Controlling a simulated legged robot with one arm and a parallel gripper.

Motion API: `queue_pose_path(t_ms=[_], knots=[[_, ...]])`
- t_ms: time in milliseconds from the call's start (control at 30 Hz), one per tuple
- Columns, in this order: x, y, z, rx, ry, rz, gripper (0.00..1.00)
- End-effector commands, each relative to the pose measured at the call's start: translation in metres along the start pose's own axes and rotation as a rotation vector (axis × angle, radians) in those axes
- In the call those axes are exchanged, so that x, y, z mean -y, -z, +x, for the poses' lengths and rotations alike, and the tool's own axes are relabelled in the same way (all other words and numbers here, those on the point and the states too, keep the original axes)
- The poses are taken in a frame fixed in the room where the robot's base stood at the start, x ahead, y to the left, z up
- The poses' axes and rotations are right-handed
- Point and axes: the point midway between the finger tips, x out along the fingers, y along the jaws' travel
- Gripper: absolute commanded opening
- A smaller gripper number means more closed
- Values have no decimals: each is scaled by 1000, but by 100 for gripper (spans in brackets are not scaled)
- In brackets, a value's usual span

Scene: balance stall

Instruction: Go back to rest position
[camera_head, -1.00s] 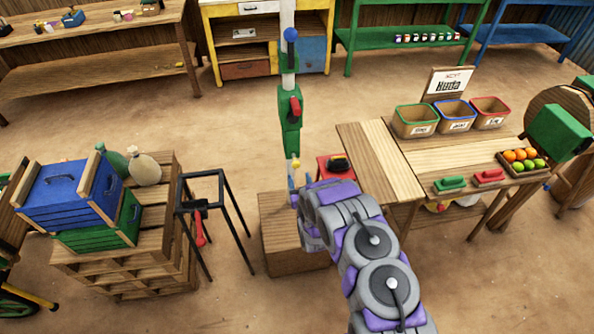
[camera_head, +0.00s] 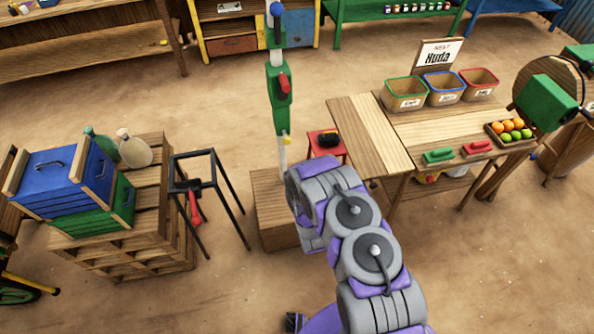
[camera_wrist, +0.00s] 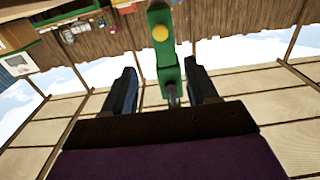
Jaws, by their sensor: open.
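My gripper (camera_wrist: 163,88) shows in the wrist view with its two dark fingers spread apart. It is open, and I see nothing held in it. A green part with a yellow round knob (camera_wrist: 160,34) stands beyond the fingers, between them in the picture; I cannot tell how far away it is. In the head view my grey and purple arm reaches up from the lower right, and its own links hide the gripper. The arm's far end is in front of the wooden box and the post with the green housing (camera_head: 279,98) and red lever.
A wooden table (camera_head: 450,130) with three labelled bins and a fruit tray stands at right. A black-framed stand (camera_head: 210,185) and pallets (camera_head: 165,235) with blue and green crates (camera_head: 65,180) are at left. A wooden box (camera_head: 270,205) stands under the post. Bare floor lies in front.

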Motion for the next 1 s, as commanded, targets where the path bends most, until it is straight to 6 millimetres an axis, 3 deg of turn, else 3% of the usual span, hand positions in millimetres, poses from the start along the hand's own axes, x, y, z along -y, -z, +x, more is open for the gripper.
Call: queue_pose_path(t_ms=[267,433,700,1000], knots=[[-1,1,1,3,-1,0,58],[-12,12,14,56,-24,-5,58],[-48,53,40,257,-97,-7,58],[-82,104,30,503,-170,16,58]])
